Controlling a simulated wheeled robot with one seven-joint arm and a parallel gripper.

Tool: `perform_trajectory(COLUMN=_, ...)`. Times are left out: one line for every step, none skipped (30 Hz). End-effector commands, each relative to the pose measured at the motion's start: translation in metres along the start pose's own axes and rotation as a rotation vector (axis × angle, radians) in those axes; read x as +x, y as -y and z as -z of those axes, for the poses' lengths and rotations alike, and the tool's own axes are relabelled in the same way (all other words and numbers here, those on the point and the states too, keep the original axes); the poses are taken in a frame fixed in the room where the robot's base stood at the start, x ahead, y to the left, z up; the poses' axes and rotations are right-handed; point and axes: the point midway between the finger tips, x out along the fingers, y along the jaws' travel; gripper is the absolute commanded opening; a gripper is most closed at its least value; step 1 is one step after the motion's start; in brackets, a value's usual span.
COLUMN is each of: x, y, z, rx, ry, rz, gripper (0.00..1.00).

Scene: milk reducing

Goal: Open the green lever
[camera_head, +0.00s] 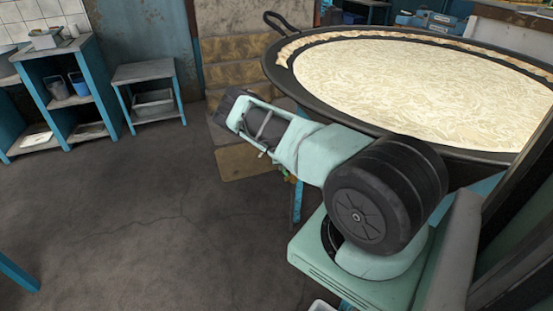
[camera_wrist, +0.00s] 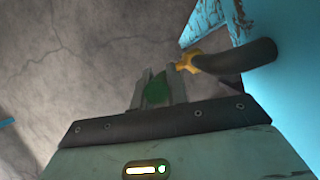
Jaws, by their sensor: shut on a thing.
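The green lever (camera_wrist: 157,90) shows in the wrist view as a small dark green piece between the grey fingers of my gripper (camera_wrist: 158,88). My gripper is shut on it. A brass valve fitting (camera_wrist: 187,63) sits just right of the fingertips, on the end of a dark pipe (camera_wrist: 240,62). The joint between lever and fitting is not clear, so I cannot tell the lever's angle. In the head view my own arm hides my fingers; only a small orange and green bit shows beneath it.
A wide black pan (camera_head: 480,155) full of pale, creamy liquid stands close behind my arm. A blue post (camera_wrist: 280,75) stands right of the pipe. Blue shelving (camera_head: 58,85) and a small table (camera_head: 148,75) stand at the back left. The grey floor (camera_head: 130,220) at left is clear.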

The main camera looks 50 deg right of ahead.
Motion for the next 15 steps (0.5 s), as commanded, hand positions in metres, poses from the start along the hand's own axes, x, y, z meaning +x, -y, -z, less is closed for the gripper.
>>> perform_trajectory(x=-0.0017, y=0.0027, z=0.0028, rx=-0.002, ry=-0.013, rz=0.002, gripper=0.0)
perform_trajectory(x=-0.0017, y=0.0037, z=0.0038, rx=-0.002, ry=-0.018, rz=0.002, gripper=0.0)
perform_trajectory(x=-0.0017, y=0.005, z=0.005, rx=-0.002, ry=-0.023, rz=0.003, gripper=0.0)
perform_trajectory(x=-0.0017, y=0.0058, z=0.0057, rx=-0.002, ry=-0.027, rz=0.004, gripper=0.0)
perform_trajectory(x=-0.0016, y=0.0064, z=0.0064, rx=-0.003, ry=-0.029, rz=0.005, gripper=0.0)
perform_trajectory(x=-0.0014, y=0.007, z=0.007, rx=-0.004, ry=-0.032, rz=0.005, gripper=0.0)
perform_trajectory(x=-0.0013, y=0.0073, z=0.0073, rx=-0.004, ry=-0.033, rz=0.005, gripper=0.0)
perform_trajectory(x=-0.0012, y=0.0074, z=0.0075, rx=-0.004, ry=-0.034, rz=0.005, gripper=0.0)
perform_trajectory(x=-0.001, y=0.0075, z=0.0077, rx=-0.004, ry=-0.034, rz=0.005, gripper=0.0)
perform_trajectory(x=-0.0009, y=0.0075, z=0.0078, rx=-0.004, ry=-0.035, rz=0.005, gripper=0.0)
perform_trajectory(x=-0.0008, y=0.0075, z=0.0078, rx=-0.004, ry=-0.035, rz=0.005, gripper=0.0)
perform_trajectory(x=-0.0007, y=0.0074, z=0.0078, rx=-0.004, ry=-0.034, rz=0.005, gripper=0.0)
perform_trajectory(x=-0.0007, y=0.0073, z=0.0078, rx=-0.004, ry=-0.034, rz=0.005, gripper=0.0)
perform_trajectory(x=-0.0007, y=0.0073, z=0.0078, rx=-0.004, ry=-0.034, rz=0.005, gripper=0.0)
perform_trajectory(x=-0.0007, y=0.0073, z=0.0078, rx=-0.004, ry=-0.034, rz=0.005, gripper=0.0)
